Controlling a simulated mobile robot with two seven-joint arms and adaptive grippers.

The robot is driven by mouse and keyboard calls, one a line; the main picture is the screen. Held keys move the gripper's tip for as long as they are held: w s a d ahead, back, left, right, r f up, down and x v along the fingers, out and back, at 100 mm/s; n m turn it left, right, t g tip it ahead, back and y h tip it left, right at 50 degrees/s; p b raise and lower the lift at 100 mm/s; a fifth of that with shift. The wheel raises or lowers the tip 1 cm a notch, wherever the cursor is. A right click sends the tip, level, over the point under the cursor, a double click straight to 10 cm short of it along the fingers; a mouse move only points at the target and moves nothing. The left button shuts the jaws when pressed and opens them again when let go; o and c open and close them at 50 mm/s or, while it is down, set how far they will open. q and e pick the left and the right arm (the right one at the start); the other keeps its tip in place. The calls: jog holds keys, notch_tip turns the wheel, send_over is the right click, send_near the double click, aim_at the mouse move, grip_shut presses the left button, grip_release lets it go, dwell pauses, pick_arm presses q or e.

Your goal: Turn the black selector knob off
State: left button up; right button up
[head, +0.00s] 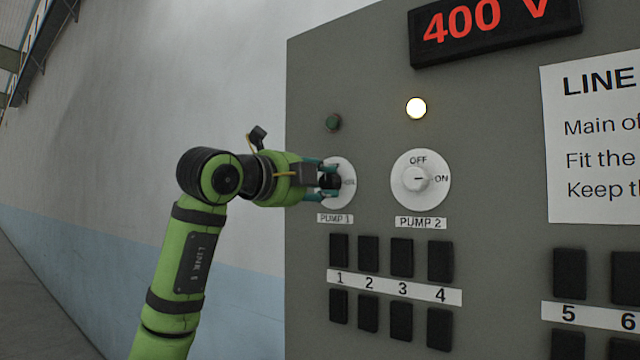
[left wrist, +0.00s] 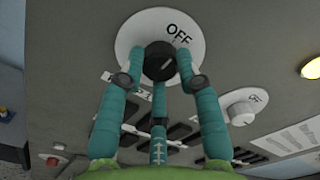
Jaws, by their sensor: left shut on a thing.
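The black selector knob (left wrist: 159,60) sits on a round white dial plate (left wrist: 133,32) marked OFF, above the label PUMP 1 (head: 335,218). My left gripper (head: 330,181) is at this knob and covers much of it in the head view. In the left wrist view its teal fingers (left wrist: 160,68) are closed around the knob's sides. A thin light mark shows on the knob's face near its right side, but I cannot read its exact direction. The lamp (head: 333,122) above this dial is dark green and looks unlit. My right gripper is not in view.
To the right is a white knob (head: 416,178) labelled PUMP 2, with OFF and ON marks and a lit lamp (head: 416,108) above. Black switches (head: 402,257) sit below in rows. A red 400 V display (head: 490,25) and a notice (head: 590,150) are farther right.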

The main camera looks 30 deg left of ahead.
pick_arm(q)
jog(key=o, duration=1.1)
jog(key=shift+o, duration=0.2)
jog(key=s, duration=1.2)
jog(key=shift+a, duration=0.45)
